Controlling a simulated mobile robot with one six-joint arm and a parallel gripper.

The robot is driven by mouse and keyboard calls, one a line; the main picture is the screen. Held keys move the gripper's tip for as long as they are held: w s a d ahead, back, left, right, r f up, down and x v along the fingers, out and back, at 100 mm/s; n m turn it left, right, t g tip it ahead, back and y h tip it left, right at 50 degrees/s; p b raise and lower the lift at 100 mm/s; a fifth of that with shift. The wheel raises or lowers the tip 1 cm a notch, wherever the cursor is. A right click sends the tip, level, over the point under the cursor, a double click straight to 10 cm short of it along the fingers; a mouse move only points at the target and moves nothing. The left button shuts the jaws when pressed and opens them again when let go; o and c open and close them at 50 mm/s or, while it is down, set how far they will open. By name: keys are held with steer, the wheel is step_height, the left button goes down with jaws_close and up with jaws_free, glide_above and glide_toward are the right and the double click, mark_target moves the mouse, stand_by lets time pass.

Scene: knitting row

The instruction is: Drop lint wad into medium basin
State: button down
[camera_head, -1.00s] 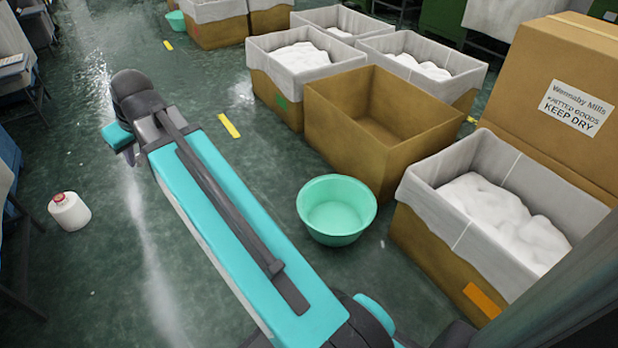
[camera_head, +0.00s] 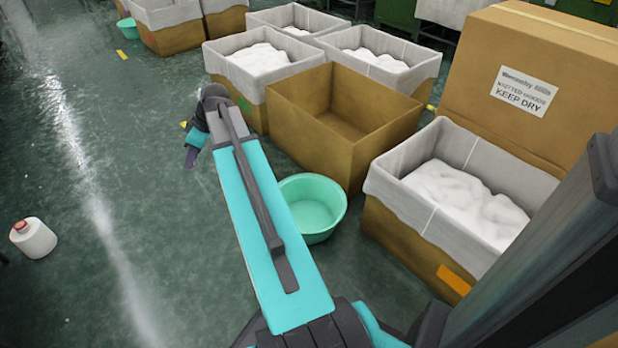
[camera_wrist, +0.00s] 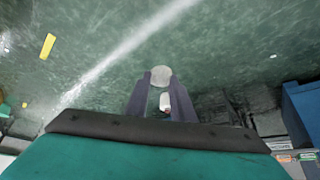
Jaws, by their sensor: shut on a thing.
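A round grey-white lint wad (camera_wrist: 160,75) is between the tips of my gripper (camera_wrist: 161,80) in the wrist view, and the gripper is shut on it. In the head view my gripper (camera_head: 192,152) hangs at the far end of my arm, left of the boxes; the wad cannot be made out there. A mint-green round basin (camera_head: 318,228) stands on the floor to the right of my arm, which covers its left edge. It looks empty. My gripper is apart from it, to the left and farther off. A second green basin (camera_head: 127,30) stands far off at the upper left.
An open empty brown carton (camera_head: 395,140) stands just behind the basin. Lined boxes of white material (camera_head: 470,205) stand right and behind, beside a tall closed carton (camera_head: 590,90). The left floor is mostly clear.

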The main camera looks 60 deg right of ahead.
steer(key=s+d+f+n+y+p, duration=0.1)
steer(key=s+d+f+n, duration=0.1)
steer(key=s+d+f, duration=0.8)
steer(key=s+d+f+n+g+y+p, duration=0.1)
steer(key=s+d+f+n, duration=0.2)
steer(key=s+d+f, duration=0.8)
steer(key=shift+s+d+g+p, duration=0.35)
steer(key=shift+s+d, duration=1.8)
steer(key=shift+d, duration=1.55)
steer(key=shift+f, duration=0.15)
step_height(320, 180, down, 10)
steer(key=b, duration=0.6)
steer(key=shift+f, duration=0.25)
